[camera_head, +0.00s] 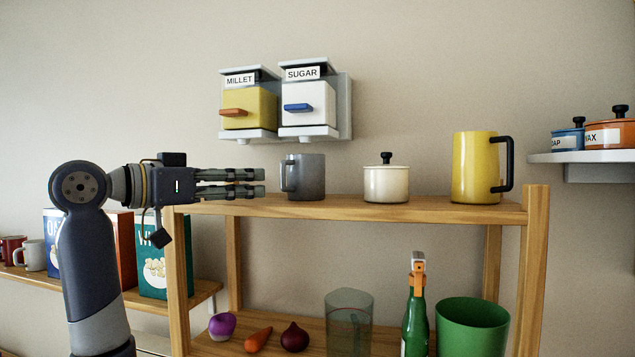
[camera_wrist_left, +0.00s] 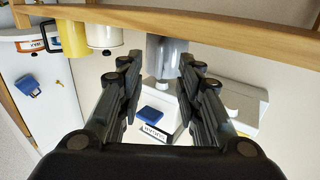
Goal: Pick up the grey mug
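The grey mug (camera_head: 307,177) stands upright on the top board of the wooden shelf (camera_head: 405,208), its handle on the left side. My left gripper (camera_head: 255,182) is level with the mug, just left of its handle, with a small gap between. In the left wrist view the picture is upside down, and the mug (camera_wrist_left: 167,52) shows beyond the open, empty fingers (camera_wrist_left: 157,70), roughly in line with the gap between them. My right gripper is in neither view.
A cream lidded pot (camera_head: 386,184) and a yellow pitcher (camera_head: 474,168) stand right of the mug. The millet (camera_head: 250,108) and sugar (camera_head: 307,105) dispensers hang on the wall above. A bottle (camera_head: 415,315) and a green bin (camera_head: 472,325) are below.

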